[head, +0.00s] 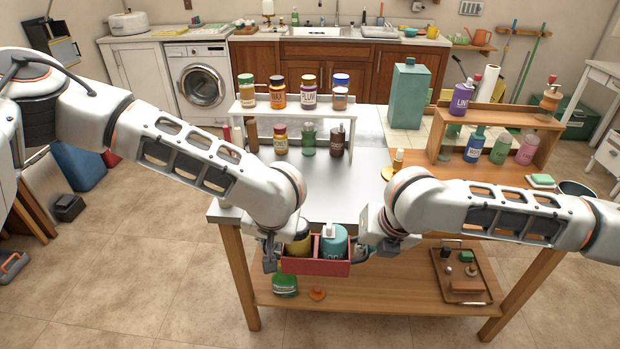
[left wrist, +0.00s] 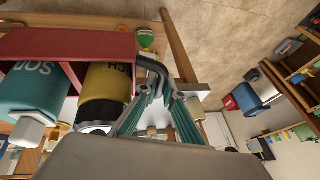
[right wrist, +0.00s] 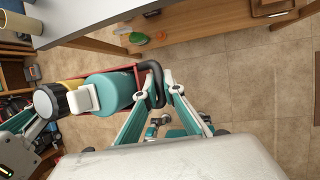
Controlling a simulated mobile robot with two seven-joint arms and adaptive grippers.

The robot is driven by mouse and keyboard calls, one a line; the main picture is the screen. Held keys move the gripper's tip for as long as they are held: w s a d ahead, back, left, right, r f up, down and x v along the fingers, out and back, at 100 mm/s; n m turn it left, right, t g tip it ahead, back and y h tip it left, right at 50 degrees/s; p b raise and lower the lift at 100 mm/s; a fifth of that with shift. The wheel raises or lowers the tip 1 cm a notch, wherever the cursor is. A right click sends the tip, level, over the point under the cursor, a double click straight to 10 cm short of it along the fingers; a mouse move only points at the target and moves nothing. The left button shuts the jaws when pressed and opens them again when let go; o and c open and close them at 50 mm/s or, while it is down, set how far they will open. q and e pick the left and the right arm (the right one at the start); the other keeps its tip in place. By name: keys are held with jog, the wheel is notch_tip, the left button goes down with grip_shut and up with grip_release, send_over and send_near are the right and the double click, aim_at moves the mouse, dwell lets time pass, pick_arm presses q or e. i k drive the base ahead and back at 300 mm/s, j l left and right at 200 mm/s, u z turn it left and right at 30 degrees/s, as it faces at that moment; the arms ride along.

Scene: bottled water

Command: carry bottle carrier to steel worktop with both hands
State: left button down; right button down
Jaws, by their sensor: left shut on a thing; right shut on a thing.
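The bottle carrier (head: 316,267) is a red open box held in front of the steel worktop (head: 330,196), near its front edge. It holds a yellow bottle with a dark cap (head: 299,243) and a teal bottle with a white top (head: 334,243). My left gripper (head: 272,255) is shut on the carrier's dark handle at the left end; the handle shows in the left wrist view (left wrist: 154,72). My right gripper (head: 364,252) is shut on the dark handle at the right end, seen in the right wrist view (right wrist: 155,82). The carrier looks about level.
A white shelf riser (head: 300,110) with several jars stands at the worktop's back left. A wooden riser (head: 540,143) with bottles and a teal canister (head: 409,95) stand to the right. The worktop's middle is clear. A lower wooden shelf holds a tray (head: 468,284) and a green item (head: 285,285).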

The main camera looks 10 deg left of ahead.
aim_at(324, 194)
jog(key=i, duration=1)
